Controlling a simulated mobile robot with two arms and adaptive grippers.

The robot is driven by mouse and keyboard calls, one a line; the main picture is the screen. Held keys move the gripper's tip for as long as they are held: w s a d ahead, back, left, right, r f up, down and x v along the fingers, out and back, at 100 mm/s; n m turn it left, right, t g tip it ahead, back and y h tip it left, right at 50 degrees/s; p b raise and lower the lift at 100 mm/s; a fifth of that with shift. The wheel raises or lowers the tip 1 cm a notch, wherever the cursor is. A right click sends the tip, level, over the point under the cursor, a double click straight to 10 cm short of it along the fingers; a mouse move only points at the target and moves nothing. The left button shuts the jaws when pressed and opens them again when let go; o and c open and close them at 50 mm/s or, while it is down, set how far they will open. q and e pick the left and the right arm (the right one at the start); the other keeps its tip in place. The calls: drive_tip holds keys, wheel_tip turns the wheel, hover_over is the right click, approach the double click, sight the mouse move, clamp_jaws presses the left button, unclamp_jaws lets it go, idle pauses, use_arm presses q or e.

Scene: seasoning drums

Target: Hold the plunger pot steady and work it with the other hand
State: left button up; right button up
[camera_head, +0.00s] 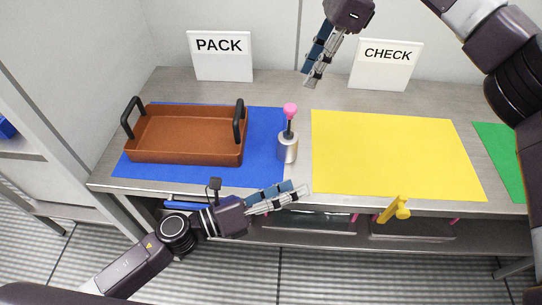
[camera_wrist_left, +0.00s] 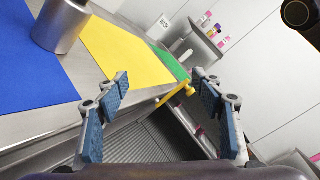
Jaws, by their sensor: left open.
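The plunger pot (camera_head: 288,149) is a silver cylinder with a dark rod and a pink knob (camera_head: 290,110) on top. It stands upright at the right edge of the blue mat. The lower part of it shows at the top left of the left wrist view (camera_wrist_left: 60,25); its knob is out of that frame. My left gripper (camera_head: 303,190) is open and empty, at the table's front edge, nearer than the pot and apart from it. My right gripper (camera_head: 310,82) is above the back of the table, behind the pot and apart from it. Its jaw gap is seen side-on.
A brown tray (camera_head: 165,160) with two black handles stands on the blue mat (camera_head: 265,175). A yellow mat (camera_head: 390,150) is clear, with a green mat (camera_head: 500,150) to its right. PACK (camera_head: 220,57) and CHECK (camera_head: 386,65) signs stand behind. A yellow handle-like part (camera_head: 394,210) juts at the front edge.

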sight(282, 145)
use_arm(q)
drive_tip(key=w+a+m+t+y, duration=0.1)
drive_tip(key=w+t+y, duration=0.1)
drive_tip(key=w, duration=0.1)
drive_tip(key=w+a+m+t+y, duration=0.1)
drive_tip(key=w+a+t, duration=0.1)
drive_tip(key=w, duration=0.1)
drive_tip(key=w+a+f+m+t+y, duration=0.1)
drive_tip(key=w+t+y, duration=0.1)
drive_tip(key=w, duration=0.2)
drive_tip(key=shift+a+f+y, duration=0.1)
drive_tip(key=shift+a+y, duration=0.15)
drive_tip(key=shift+y, duration=0.05)
drive_tip(key=shift+w+a+f+m+y, duration=0.2)
drive_tip(key=shift+w+f+m+y, duration=0.1)
drive_tip(key=shift+w+f+y, duration=0.15)
drive_tip(key=shift+x, duration=3.85)
drive_tip(key=shift+r, duration=0.1)
drive_tip(key=shift+c, duration=0.5)
